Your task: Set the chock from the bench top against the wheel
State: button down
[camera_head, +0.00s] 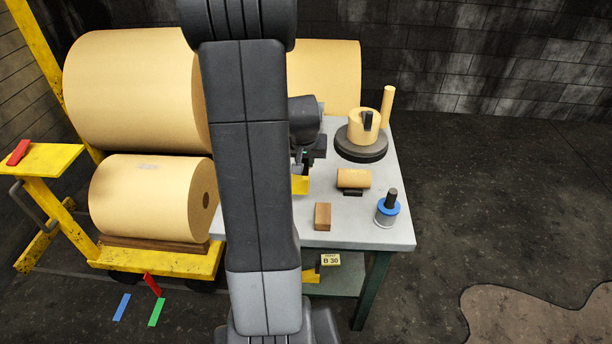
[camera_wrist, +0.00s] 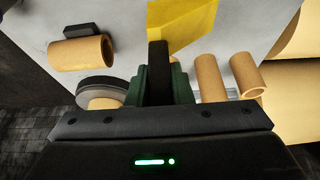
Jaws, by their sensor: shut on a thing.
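The yellow chock (camera_head: 300,185) is at my gripper (camera_head: 300,167), over the left part of the grey bench top (camera_head: 385,230). In the wrist view, the jaws (camera_wrist: 158,82) are shut on a dark upright part of the chock (camera_wrist: 185,20), whose yellow body spreads beyond the fingertips. I cannot tell whether the chock touches the bench. The yellow cart (camera_head: 160,262) stands to the left on the floor. Its wheels are dark shapes in shadow under its frame, and my arm hides part of that area.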

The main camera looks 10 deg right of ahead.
aim_at(305, 174)
jog(key=shift+f, duration=2.5)
jog(key=shift+f, duration=0.15)
jog(key=c, duration=1.7)
grip_release()
jog(key=o, duration=0.4)
